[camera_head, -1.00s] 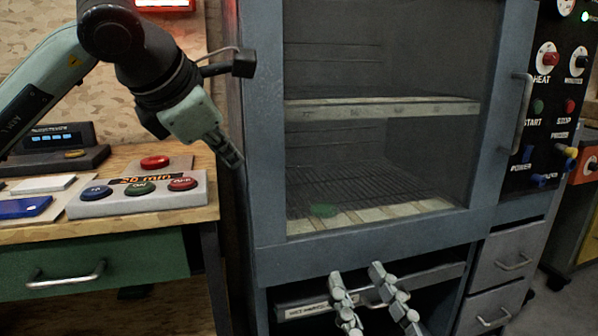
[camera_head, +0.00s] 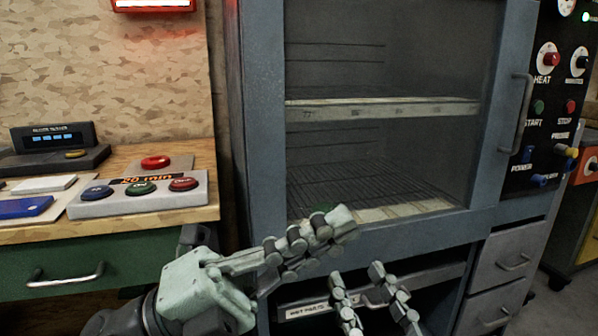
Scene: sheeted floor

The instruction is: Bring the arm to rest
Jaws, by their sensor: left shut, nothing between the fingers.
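My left gripper (camera_head: 335,226) reaches in from the lower left, in front of the lower front of the grey-blue cabinet (camera_head: 262,150). Its fingers are together with nothing between them, and they point right. My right gripper (camera_head: 374,274) stands at the bottom centre with its two fingers spread apart and nothing between them. The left fingers are just above and left of the right ones in the picture. The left arm's upper links are out of view.
A wooden bench (camera_head: 112,225) at the left bears a button box (camera_head: 140,197) with several buttons. The cabinet door has a window and a handle (camera_head: 524,113). A control panel (camera_head: 550,100) and grey drawers (camera_head: 508,262) are at the right. Open floor (camera_head: 560,310) shows at lower right.

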